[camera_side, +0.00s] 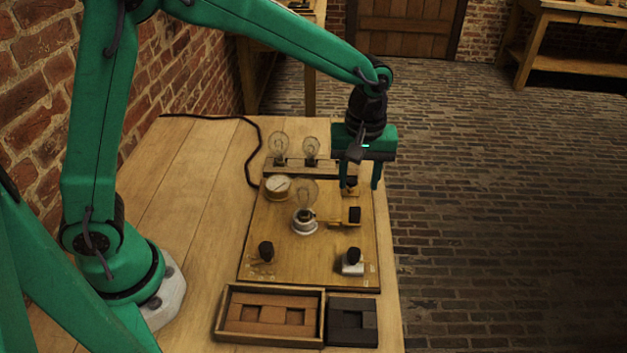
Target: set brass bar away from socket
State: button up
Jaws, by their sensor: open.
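The brass bar (331,218) lies on the wooden board (310,265), with a black block or knob at its right end. Its left end reaches the white base of the socket (304,228), which holds a clear bulb (305,194); I cannot tell whether they touch. My gripper (361,184) is open and points down over the board's back right, above and behind the bar's black end. A small brass piece with a black knob (350,188) shows by the gripper's left finger. Nothing is seen held between the fingers.
A round gauge (277,187) and two bulbs (295,160) stand at the back. Black knobs stand front left (266,252) and front right (353,257). A wooden tray (222,318) of brown blocks and a black box (352,322) lie in front.

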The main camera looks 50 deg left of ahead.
aim_at(355, 210)
jog(key=shift+f, duration=3.9)
grip_shut()
